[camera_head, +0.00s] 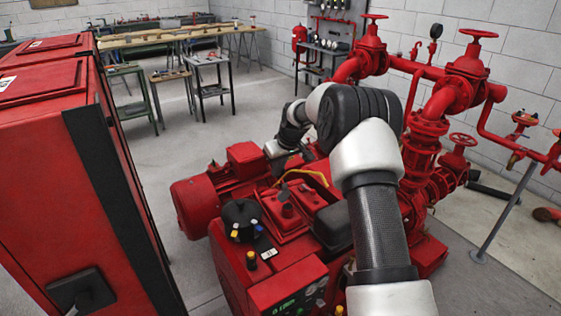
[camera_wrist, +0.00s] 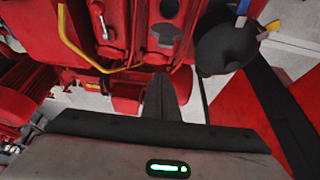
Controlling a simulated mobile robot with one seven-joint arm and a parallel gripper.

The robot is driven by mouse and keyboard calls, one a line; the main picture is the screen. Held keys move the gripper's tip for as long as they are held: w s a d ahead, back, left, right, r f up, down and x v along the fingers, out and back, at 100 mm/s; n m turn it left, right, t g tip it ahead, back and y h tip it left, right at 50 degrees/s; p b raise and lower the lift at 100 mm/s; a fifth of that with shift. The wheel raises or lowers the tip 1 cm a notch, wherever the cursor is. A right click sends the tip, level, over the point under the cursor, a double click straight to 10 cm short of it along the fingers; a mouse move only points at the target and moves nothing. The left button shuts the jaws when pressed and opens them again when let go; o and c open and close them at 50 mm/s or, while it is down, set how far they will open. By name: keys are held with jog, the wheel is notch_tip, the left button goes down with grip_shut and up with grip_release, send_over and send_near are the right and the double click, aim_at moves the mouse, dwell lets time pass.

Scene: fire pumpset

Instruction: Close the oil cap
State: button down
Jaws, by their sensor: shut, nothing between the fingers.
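The red engine (camera_head: 290,200) of the pumpset stands in the middle of the head view. On its top is a small dark grey round fitting (camera_head: 287,210) that looks like the oil cap. The wrist view shows a grey fitting (camera_wrist: 165,34) on a red cover, beside a dark round spot (camera_wrist: 168,9). I cannot tell from this whether the cap is open. My gripper (camera_wrist: 163,88) is shut and empty, its dark fingers apart from the fitting in the picture. In the head view the fingertips are not clear; my arm reaches over the engine's far side.
A yellow hose (camera_head: 305,172) curves over the engine. A black round part (camera_head: 241,215) stands at its near left. Red pipes and valves (camera_head: 440,100) rise on the right. A red cabinet (camera_head: 60,180) stands at left. Workbenches (camera_head: 170,37) are far back, with open floor before them.

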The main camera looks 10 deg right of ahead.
aim_at(284, 188)
jog(key=shift+s+d+f, duration=0.15)
jog(key=shift+s+d, duration=0.1)
jog(key=shift+s, duration=0.35)
jog(key=shift+s+d+f, duration=0.15)
jog(key=shift+s+d, duration=0.1)
jog(key=shift+s, duration=0.3)
jog(key=shift+s+d+f, duration=0.15)
jog(key=shift+s+d, duration=0.1)
jog(key=shift+s, duration=0.35)
jog(key=shift+f+b, duration=0.2)
jog(key=shift+b, duration=0.35)
